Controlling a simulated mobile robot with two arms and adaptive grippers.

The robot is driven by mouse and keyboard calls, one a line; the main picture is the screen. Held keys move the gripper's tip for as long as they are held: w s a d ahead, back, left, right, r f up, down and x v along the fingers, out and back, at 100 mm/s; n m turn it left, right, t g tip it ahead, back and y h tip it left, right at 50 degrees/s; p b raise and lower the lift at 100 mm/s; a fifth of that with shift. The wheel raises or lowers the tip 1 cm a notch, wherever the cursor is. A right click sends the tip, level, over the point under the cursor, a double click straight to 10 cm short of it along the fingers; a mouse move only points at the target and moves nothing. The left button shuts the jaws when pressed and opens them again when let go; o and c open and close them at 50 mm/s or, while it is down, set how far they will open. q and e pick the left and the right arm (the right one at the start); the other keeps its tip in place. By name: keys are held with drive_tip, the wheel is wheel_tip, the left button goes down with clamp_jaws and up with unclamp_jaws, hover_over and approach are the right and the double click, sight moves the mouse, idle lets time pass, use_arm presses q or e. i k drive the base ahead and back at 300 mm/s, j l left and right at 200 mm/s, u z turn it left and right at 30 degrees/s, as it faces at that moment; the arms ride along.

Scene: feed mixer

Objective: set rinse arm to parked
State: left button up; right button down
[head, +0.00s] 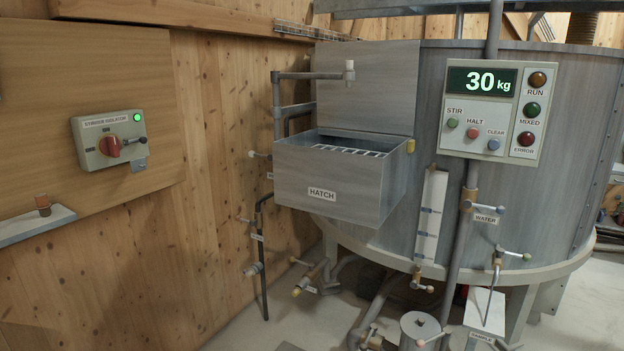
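A grey pipe arm, which looks like the rinse arm (312,75), reaches right from an upright pipe (276,110) at the wall side of the mixer. Its pale-tipped nozzle (349,73) is above the back of the hatch box (335,185), in front of the raised hatch lid (372,90). No label for its parked position is readable. The hatch box is open at the top and shows a white grate (350,150). Neither of my grippers is in view.
The control panel (490,110) on the mixer tank (580,120) reads 30 kg. An isolator box (110,137) with a red knob and green light is on the wooden wall. Several valves and pipes crowd the floor below the hatch.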

sight(276, 76)
drive_tip(key=i+l+u, duration=0.15)
drive_tip(key=i+u, duration=0.15)
drive_tip(key=i, duration=0.15)
drive_tip(key=i+l+u, duration=0.25)
drive_tip(key=i, duration=0.2)
